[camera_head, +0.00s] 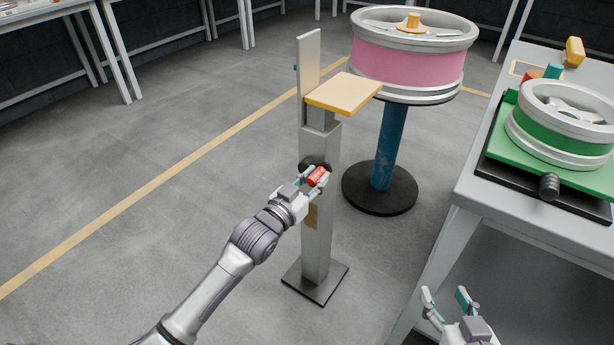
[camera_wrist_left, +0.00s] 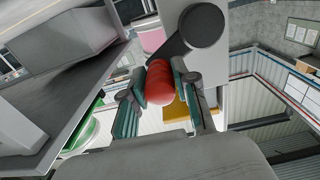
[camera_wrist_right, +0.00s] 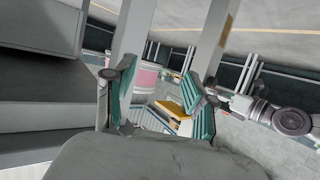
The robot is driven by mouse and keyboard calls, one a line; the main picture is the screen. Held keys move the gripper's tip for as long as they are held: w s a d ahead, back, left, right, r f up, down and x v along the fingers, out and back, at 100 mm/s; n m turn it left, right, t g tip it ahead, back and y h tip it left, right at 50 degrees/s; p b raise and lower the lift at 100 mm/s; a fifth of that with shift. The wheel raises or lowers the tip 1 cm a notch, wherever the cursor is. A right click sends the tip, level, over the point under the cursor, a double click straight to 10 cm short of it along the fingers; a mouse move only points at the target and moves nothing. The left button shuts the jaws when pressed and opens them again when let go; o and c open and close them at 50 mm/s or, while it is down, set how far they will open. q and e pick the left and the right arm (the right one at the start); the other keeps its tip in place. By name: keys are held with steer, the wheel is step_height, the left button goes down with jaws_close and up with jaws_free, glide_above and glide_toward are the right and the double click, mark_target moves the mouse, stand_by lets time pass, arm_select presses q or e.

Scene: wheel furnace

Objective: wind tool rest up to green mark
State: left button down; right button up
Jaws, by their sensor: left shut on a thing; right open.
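The tool rest (camera_head: 343,93) is a tan plate with a yellow edge on top of a grey post (camera_head: 318,235). A flat upright plate (camera_head: 309,65) stands behind it, with a small green mark (camera_head: 295,67) at its left edge. The crank's red handle (camera_head: 317,176) is on the post's front, beside its dark hub (camera_head: 310,163). My left gripper (camera_head: 314,181) is shut on the red handle, which also shows between its fingers in the left wrist view (camera_wrist_left: 159,83). My right gripper (camera_head: 447,300) is open and empty, low beside the workbench.
A pink-banded wheel (camera_head: 408,66) stands on a blue pedestal with a round black base (camera_head: 380,188), right behind the post. The grey workbench (camera_head: 480,165) at right carries a green-banded wheel (camera_head: 560,128). Floor left of the post is clear.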

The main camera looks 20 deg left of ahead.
arm_select(q)
steer(key=shift+w+a+r+p, duration=0.1)
steer(key=shift+a+r+p, duration=0.05)
steer(key=shift+a+p, duration=0.25)
arm_select(e)
steer(key=shift+s+d+f+g+h, duration=0.2)
steer(key=shift+s+d+f+g, duration=0.1)
steer(key=shift+s+f+g, duration=0.45)
steer(key=shift+s+d+f+g+h, duration=0.25)
steer(key=shift+s+f+g, duration=0.3)
steer(key=shift+f, duration=0.4)
